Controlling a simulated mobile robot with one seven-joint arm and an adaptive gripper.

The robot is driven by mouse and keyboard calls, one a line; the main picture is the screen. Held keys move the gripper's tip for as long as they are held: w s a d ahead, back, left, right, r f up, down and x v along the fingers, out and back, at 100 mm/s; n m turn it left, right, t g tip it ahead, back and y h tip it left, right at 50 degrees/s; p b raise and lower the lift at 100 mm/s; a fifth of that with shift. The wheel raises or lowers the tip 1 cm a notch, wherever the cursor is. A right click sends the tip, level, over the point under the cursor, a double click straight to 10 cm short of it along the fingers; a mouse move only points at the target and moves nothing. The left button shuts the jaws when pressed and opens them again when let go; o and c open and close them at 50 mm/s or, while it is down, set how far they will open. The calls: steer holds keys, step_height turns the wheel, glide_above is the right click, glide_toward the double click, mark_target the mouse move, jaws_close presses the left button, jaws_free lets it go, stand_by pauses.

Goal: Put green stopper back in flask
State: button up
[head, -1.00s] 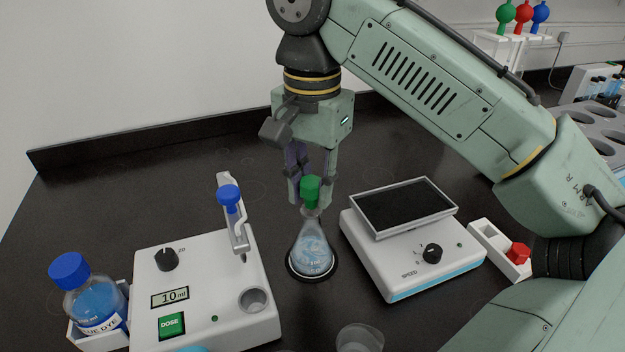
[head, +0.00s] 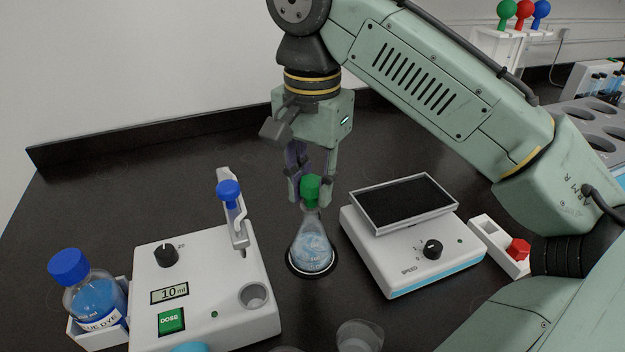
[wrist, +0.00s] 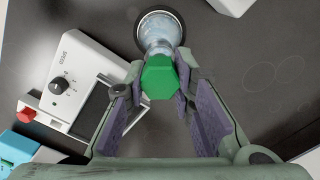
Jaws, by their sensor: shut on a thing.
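The green stopper (head: 311,189) is at the mouth of the conical flask (head: 312,248), upright and in line with its neck. I cannot tell how deep it sits. The flask holds pale blue liquid and stands on a dark round base on the bench. My gripper (head: 312,194) points down over the flask and is shut on the stopper. In the wrist view the stopper (wrist: 160,78) shows as a green hexagonal top near my fingertips (wrist: 162,88), with the flask (wrist: 158,32) beyond it.
A white dosing unit (head: 205,290) with a blue-topped tap (head: 229,194) stands left. A blue dye bottle (head: 92,292) is at far left. A white speed-control device (head: 410,255) with a dark tilted plate is close on the right. A clear beaker (head: 360,337) stands in front.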

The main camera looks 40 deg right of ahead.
steer(key=shift+f, duration=0.4)
steer(key=o, duration=0.8)
steer(key=shift+r, duration=0.1)
